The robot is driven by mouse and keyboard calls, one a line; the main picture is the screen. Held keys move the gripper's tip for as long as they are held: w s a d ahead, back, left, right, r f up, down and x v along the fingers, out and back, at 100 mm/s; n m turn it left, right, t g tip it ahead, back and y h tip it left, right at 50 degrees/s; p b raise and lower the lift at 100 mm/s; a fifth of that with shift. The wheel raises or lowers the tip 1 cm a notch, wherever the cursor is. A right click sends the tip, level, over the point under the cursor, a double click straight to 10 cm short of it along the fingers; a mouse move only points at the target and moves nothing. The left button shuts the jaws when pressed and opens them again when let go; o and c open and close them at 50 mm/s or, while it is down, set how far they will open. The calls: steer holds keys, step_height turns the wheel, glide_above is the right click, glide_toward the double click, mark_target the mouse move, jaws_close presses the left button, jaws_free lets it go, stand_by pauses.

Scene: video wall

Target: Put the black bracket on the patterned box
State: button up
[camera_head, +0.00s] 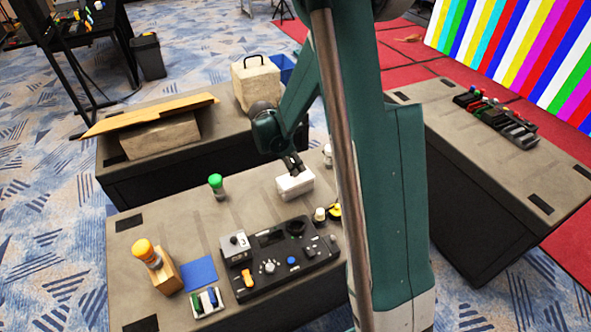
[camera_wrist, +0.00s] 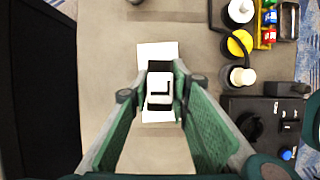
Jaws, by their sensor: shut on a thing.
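My gripper (camera_wrist: 160,92) is shut on a small black and white piece with a dark L shape on its face, seen between the fingertips in the wrist view; I take it for the black bracket (camera_wrist: 165,102). In the head view my gripper (camera_head: 293,164) is right above a white box (camera_head: 295,187) on the near table. The white box (camera_wrist: 157,51) shows behind the held piece in the wrist view; I cannot tell whether they touch. A speckled beige box (camera_head: 256,84) with a black handle stands on the back table; it may be the patterned box.
A black control panel (camera_head: 282,262) lies on the near table, with a green-capped bottle (camera_head: 217,186), a blue square (camera_head: 199,271) and an orange-topped bottle (camera_head: 148,253) to its left. A yellow-and-white cap group (camera_wrist: 238,45) lies right of my gripper.

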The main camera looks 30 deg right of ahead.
steer(key=shift+f, duration=0.8)
steer(key=shift+f, duration=0.2)
steer(key=o, duration=1)
steer(key=shift+o, duration=0.2)
steer(key=shift+r, duration=0.2)
steer(key=p+v, duration=0.1)
steer(key=v, duration=1.1)
steer(key=shift+r, duration=0.1)
